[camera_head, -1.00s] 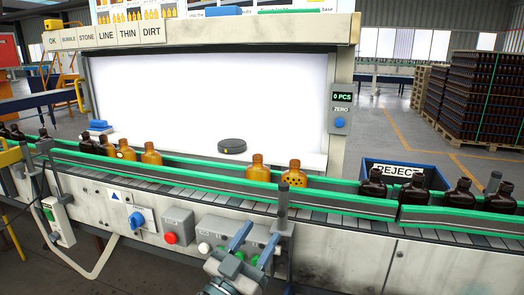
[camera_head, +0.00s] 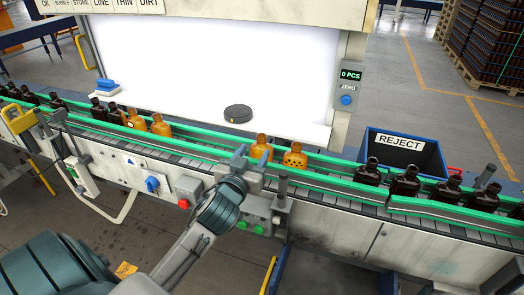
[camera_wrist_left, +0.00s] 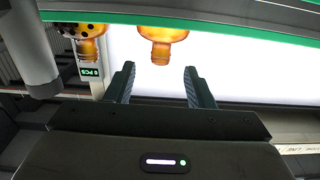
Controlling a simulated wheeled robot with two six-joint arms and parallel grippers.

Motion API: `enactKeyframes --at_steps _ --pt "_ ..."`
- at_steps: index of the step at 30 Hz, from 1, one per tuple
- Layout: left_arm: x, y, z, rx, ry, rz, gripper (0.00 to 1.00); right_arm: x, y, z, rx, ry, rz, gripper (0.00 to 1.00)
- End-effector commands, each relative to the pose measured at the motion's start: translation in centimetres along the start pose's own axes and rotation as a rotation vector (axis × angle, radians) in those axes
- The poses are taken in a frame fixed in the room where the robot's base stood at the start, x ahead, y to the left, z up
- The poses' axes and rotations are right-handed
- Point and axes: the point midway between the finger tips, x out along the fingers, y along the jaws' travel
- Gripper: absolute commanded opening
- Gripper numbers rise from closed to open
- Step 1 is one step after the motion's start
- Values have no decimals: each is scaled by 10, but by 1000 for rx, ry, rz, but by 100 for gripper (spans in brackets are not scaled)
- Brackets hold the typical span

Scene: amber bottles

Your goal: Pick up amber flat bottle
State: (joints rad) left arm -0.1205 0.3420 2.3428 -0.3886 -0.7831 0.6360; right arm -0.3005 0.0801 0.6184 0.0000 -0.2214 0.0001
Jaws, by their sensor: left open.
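Two amber bottles stand upright on the conveyor (camera_head: 330,180) before the lit white panel. One is plain (camera_head: 261,149); the one to its right carries dark spots (camera_head: 294,157). I cannot tell which is flat. My left gripper (camera_head: 249,158) is open and empty, at the near rail just in front of the plain bottle. In the left wrist view, which looks upside down, the plain bottle's neck (camera_wrist_left: 160,50) lies beyond and between the open fingertips (camera_wrist_left: 159,78). The spotted bottle (camera_wrist_left: 90,37) is off to the left there. My right gripper is not in view.
More amber bottles (camera_head: 160,127) and dark bottles (camera_head: 98,110) stand further left on the belt. Several dark bottles (camera_head: 404,182) stand to the right. Green rails (camera_head: 340,181) line the belt. A grey post (camera_head: 282,186) stands close right of the gripper. A blue REJECT bin (camera_head: 425,155) is behind.

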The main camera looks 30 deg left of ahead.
Motion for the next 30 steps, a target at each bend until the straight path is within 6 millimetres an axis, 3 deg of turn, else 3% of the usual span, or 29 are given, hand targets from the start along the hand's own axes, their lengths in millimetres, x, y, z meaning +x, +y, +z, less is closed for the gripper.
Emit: enactKeyframes --at_steps 18,27,30 --pt "69 -2 -1 1 2 0 49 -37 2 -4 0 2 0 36" --pt "72 -1 2 1 2 1 49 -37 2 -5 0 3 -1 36" --pt "72 -1 2 0 2 1 29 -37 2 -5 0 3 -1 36"
